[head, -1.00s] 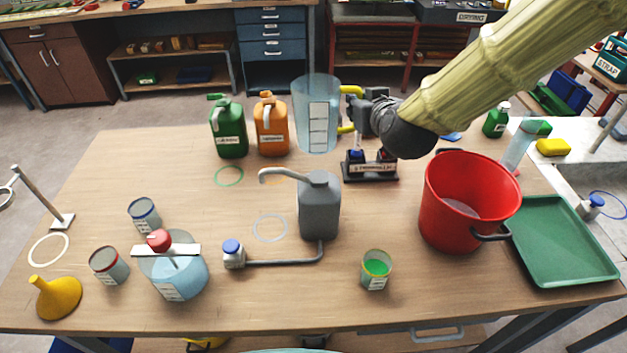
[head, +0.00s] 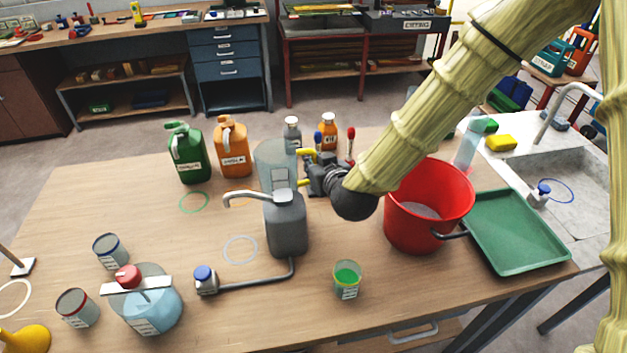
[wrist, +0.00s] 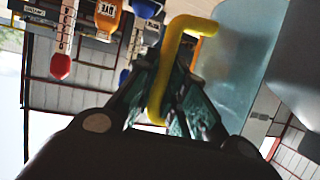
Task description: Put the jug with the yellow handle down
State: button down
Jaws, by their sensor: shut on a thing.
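The clear bluish jug (head: 272,160) is upright behind the grey spouted can (head: 286,225) in the head view. The can hides its lower part, so I cannot tell whether its base touches the table. Its yellow handle (head: 306,152) faces right. My gripper (head: 311,168) reaches in from the right and is shut on that handle. In the wrist view the yellow handle (wrist: 160,85) runs between the fingers of my gripper (wrist: 165,112), and the jug wall (wrist: 240,60) fills the right side.
Green (head: 186,153) and orange (head: 232,147) canisters stand behind left. A grey bottle (head: 292,134) and an orange bottle (head: 327,132) stand behind the jug. A red bucket (head: 425,215) is right. A pale blue ring (head: 241,250) and green ring (head: 194,202) mark bare table at left.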

jog(key=shift+f+p, duration=0.7)
jog(key=shift+f, duration=2.65)
jog(key=c, duration=1.5)
grip_release()
